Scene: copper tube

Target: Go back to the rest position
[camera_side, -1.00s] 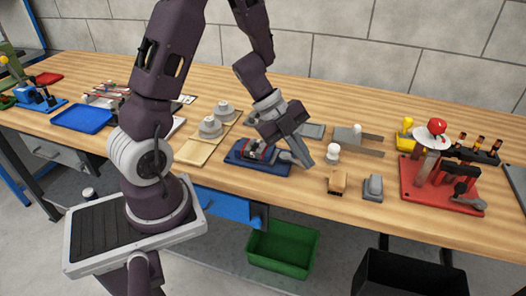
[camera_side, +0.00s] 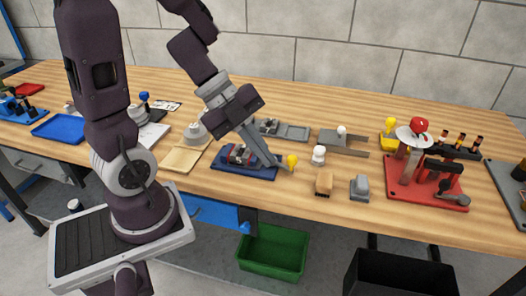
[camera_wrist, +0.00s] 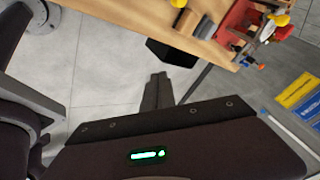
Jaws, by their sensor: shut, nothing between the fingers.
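My gripper (camera_side: 272,161) is shut and empty in the side view. Its fingers slant down to the right, in front of a dark blue fixture (camera_side: 232,173) that has a grey and red clamp. I cannot tell whether the fingertips touch it or are above it. A yellow knob (camera_side: 292,161) shows just right of the fingertips. In the wrist view my gripper's fingers (camera_wrist: 158,77) are together, with floor behind them. No copper tube can be made out clearly.
A white-topped part (camera_side: 319,155), a tan block (camera_side: 324,183) and a grey block (camera_side: 360,188) stand right of my gripper. A red fixture (camera_side: 425,195) is farther right. A green bin (camera_side: 273,255) stands below the bench (camera_side: 290,205).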

